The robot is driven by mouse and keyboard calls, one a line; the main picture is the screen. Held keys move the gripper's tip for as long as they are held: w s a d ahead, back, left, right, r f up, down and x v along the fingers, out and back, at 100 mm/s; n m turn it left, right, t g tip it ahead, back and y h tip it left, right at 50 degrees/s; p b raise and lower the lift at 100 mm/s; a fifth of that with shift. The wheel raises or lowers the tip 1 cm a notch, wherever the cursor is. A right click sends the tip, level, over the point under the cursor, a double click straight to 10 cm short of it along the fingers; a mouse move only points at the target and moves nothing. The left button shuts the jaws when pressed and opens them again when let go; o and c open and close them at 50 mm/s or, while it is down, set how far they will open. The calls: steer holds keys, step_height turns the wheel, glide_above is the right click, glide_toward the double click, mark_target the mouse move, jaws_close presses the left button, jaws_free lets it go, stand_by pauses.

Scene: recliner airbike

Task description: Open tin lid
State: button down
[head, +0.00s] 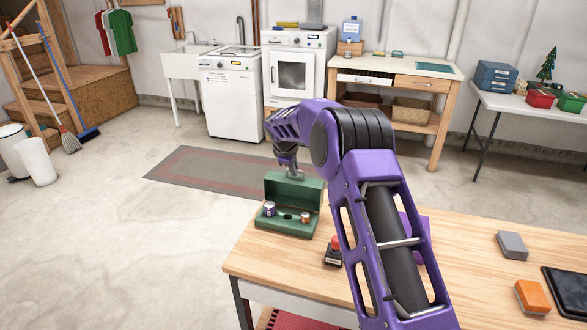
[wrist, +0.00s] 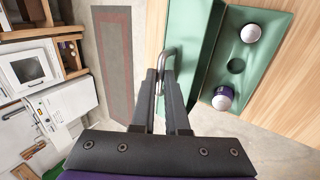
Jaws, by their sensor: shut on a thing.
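The green tin (head: 284,229) stands near the left far corner of the wooden table, with its lid (head: 300,191) raised on the far side. Two small round-topped containers (head: 269,209) (head: 305,217) sit inside, with an empty round hole between them. In the wrist view the lid (wrist: 187,35) stands left of the open tin (wrist: 213,80). My gripper (head: 291,172) is at the lid's top edge. In the wrist view, my gripper (wrist: 160,82) is shut on the metal lid handle (wrist: 165,60); the fingertips partly hide it.
A small dark object with a red top (head: 334,252) stands right of the tin. A grey block (head: 512,245), an orange block (head: 532,297) and a dark tablet (head: 568,290) lie farther right on the wooden table (head: 460,255).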

steer(key=shift+w+r, duration=0.1)
steer(key=shift+r, duration=0.15)
steer(key=c, duration=1)
jaws_free()
steer(key=shift+d, duration=0.1)
steer(key=shift+c, duration=0.2)
steer(key=shift+o, duration=0.6)
steer(key=shift+f, duration=0.1)
steer(key=v, duration=1.7)
steer(key=shift+s, duration=0.35)
